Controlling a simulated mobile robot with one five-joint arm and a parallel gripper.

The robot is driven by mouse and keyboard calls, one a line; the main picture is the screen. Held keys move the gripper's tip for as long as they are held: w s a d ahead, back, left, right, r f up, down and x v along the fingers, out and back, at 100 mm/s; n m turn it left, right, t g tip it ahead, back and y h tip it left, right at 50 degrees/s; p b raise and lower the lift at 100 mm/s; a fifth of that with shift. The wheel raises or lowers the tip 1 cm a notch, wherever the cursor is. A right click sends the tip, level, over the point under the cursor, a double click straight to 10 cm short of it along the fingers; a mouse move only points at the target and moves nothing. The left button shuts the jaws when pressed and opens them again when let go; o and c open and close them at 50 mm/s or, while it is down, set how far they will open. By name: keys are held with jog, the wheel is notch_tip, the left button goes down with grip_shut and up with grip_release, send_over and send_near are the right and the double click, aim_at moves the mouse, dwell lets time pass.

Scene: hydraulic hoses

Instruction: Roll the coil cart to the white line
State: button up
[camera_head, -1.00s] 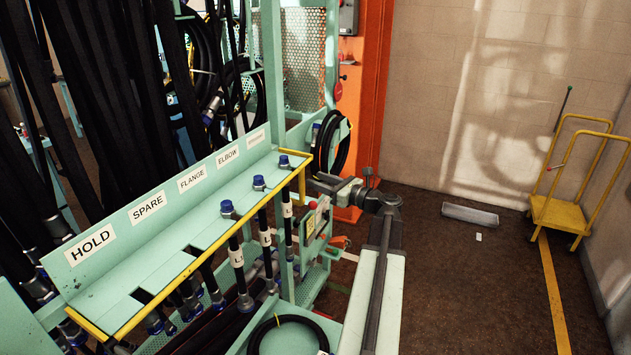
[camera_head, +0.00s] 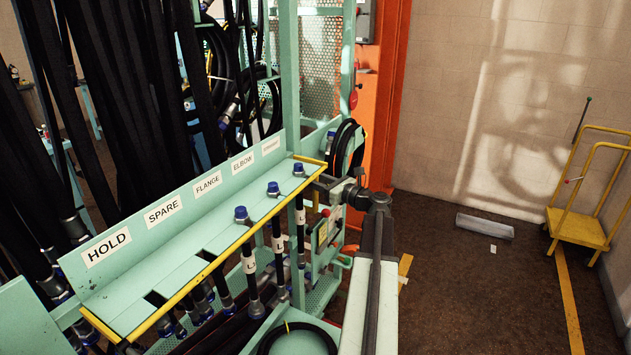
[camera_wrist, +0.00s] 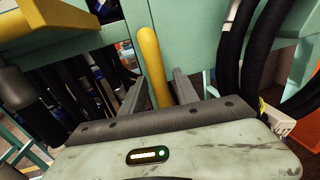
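My gripper (camera_wrist: 158,92) is at the end of the rack in the head view, beside a black hose coil (camera_head: 347,148); the rack hides its tips there. In the wrist view its two dark fingers stand apart, with a yellow upright bar (camera_wrist: 151,55) between them. I see no clear grip on the bar. Whether this bar belongs to the coil cart cannot be told. A yellow cart (camera_head: 578,226) with upright handles and no coil on it stands at the far right by the wall. I cannot make out a white line on the floor.
The teal rack (camera_head: 150,285) with labelled slots and hoses fills the left. An orange column (camera_head: 386,100) stands behind my arm. A grey tray-like block (camera_head: 485,226) and a small white card (camera_head: 493,249) lie on the brown floor. A yellow floor line (camera_head: 570,300) runs from the yellow cart.

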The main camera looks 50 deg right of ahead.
grip_shut()
dwell(1.2)
